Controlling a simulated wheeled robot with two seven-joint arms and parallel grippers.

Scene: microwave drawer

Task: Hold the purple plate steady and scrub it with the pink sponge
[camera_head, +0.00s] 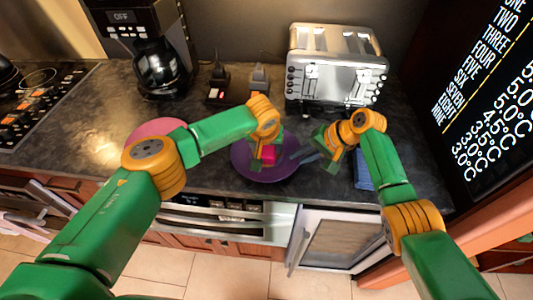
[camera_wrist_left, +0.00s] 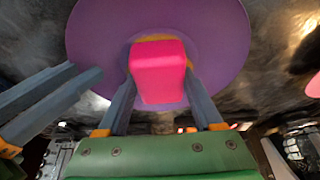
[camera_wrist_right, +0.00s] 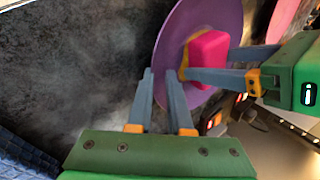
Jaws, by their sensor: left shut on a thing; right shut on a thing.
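The purple plate (camera_head: 246,171) lies on the dark counter in front of the toaster; it also shows in the left wrist view (camera_wrist_left: 100,40) and the right wrist view (camera_wrist_right: 172,40). My left gripper (camera_head: 267,149) is shut on the pink sponge (camera_wrist_left: 158,72), which has a yellow-orange layer on its plate side. The sponge is over the plate's inner area; whether it touches the surface is hard to tell. My right gripper (camera_wrist_right: 161,82) is shut on the plate's rim, at the plate's right side in the head view (camera_head: 303,153). The fingers hide the pinched rim.
A silver toaster (camera_head: 335,75) stands behind the plate. A pink round plate (camera_head: 155,129) lies left, partly behind my left arm. A folded blue cloth (camera_head: 363,172) lies right.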

